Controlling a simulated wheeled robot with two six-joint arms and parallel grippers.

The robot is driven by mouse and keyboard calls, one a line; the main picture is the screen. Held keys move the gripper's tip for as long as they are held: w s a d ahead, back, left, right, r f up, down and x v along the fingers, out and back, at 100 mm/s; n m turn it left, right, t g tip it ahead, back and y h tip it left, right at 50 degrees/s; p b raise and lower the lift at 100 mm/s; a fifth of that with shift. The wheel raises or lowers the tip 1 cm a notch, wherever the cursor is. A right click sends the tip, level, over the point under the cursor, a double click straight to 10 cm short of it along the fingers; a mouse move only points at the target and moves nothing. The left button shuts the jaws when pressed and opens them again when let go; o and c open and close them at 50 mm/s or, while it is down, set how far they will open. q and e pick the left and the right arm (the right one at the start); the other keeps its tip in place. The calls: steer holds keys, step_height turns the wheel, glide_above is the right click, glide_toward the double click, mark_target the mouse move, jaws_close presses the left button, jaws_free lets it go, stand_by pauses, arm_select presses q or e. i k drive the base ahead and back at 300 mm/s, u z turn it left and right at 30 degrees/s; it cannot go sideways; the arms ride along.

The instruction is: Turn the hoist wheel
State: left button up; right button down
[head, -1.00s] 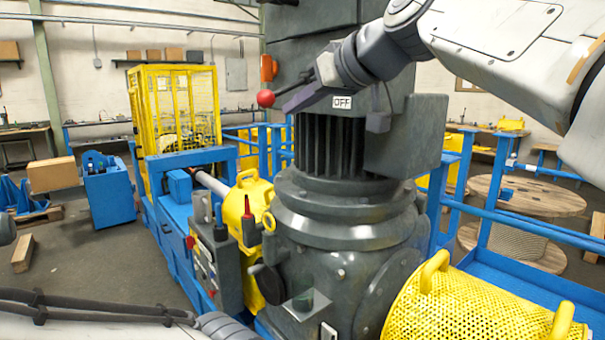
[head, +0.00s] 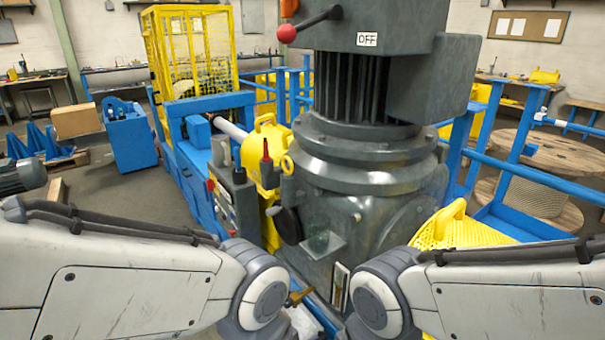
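I cannot clearly identify a hoist wheel. A dark round disc (head: 290,225) sits on the left side of the big grey gearbox (head: 330,195) and may be a handwheel. A black lever with a red knob (head: 287,34) points left from the motor housing, beside an "OFF" label (head: 367,40). Both of my arms come in low from the sides and bend down at the bottom middle. Neither gripper shows; both are below the frame or hidden by my arms. A small brass-coloured part (head: 298,296) shows between the arms; I cannot tell what it is.
A grey control box (head: 237,203) stands left of the gearbox. A yellow perforated guard (head: 462,228) is at the right, partly behind my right arm. Blue rails (head: 560,185) and wooden cable reels (head: 545,160) stand farther right. Open floor lies at the left.

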mark_target(286, 223)
steer(key=u, duration=0.6)
steer(key=i, duration=0.55)
steer(key=u, duration=0.2)
